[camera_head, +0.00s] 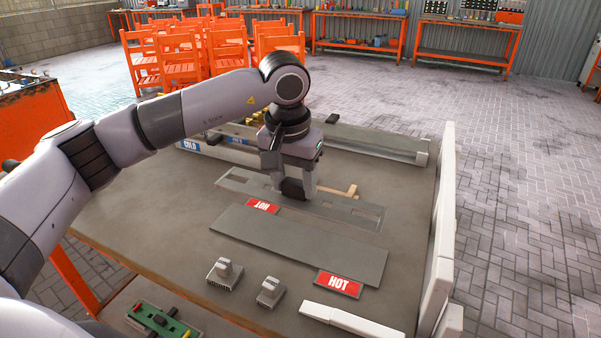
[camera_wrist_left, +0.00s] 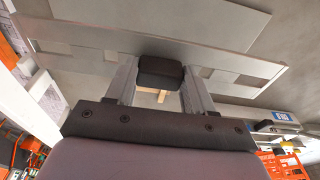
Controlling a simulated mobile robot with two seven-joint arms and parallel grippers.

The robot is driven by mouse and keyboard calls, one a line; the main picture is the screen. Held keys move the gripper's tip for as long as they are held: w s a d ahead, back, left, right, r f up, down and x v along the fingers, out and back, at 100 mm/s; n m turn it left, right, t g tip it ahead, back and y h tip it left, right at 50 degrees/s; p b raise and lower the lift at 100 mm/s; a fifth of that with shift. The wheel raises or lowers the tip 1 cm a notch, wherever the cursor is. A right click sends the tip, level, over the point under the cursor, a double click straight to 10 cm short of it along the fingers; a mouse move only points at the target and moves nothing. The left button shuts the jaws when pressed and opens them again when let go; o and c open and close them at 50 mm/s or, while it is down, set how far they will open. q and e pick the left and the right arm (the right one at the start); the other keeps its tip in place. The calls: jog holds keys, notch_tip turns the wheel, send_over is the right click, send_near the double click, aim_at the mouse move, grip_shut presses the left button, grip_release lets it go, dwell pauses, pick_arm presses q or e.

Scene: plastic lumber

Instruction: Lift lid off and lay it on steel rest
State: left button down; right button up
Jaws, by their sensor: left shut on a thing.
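The lid (camera_head: 335,208) is a long, thin grey plate with cut-outs and a black block-shaped grip (camera_head: 292,189) at its middle. My left gripper (camera_head: 292,192) is shut on that black grip, with one finger on each side. In the left wrist view the black grip (camera_wrist_left: 160,72) sits between the fingers, and the lid (camera_wrist_left: 90,52) stretches out to both sides. The steel rest (camera_head: 300,245) is a bare, flat grey plate just in front of the lid, with red HOT signs by its ends. I cannot tell how high the lid is. My right gripper is out of view.
A long grey trough (camera_head: 375,143) lies along the table's back, with a blue COLD sign (camera_head: 190,146) at left. Two grey knobbed blocks (camera_head: 225,272) (camera_head: 271,291) and a white bar (camera_head: 350,320) lie in front. White rails (camera_head: 440,240) edge the right side.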

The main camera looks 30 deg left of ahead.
aim_at(292, 200)
pick_arm(q)
jog(key=shift+s+r, duration=0.15)
jog(key=shift+s, duration=0.1)
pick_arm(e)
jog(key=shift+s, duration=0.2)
pick_arm(q)
jog(key=shift+f+b, duration=0.55)
jog(key=shift+f, duration=0.15)
notch_tip(292, 200, down, 5)
jog(key=b, duration=0.3)
jog(key=shift+r, duration=0.2)
jog(key=shift+f+b, duration=0.4)
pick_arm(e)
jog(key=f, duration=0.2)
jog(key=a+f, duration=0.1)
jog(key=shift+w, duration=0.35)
pick_arm(q)
jog(key=shift+f+b, duration=0.6)
jog(key=shift+f, duration=0.1)
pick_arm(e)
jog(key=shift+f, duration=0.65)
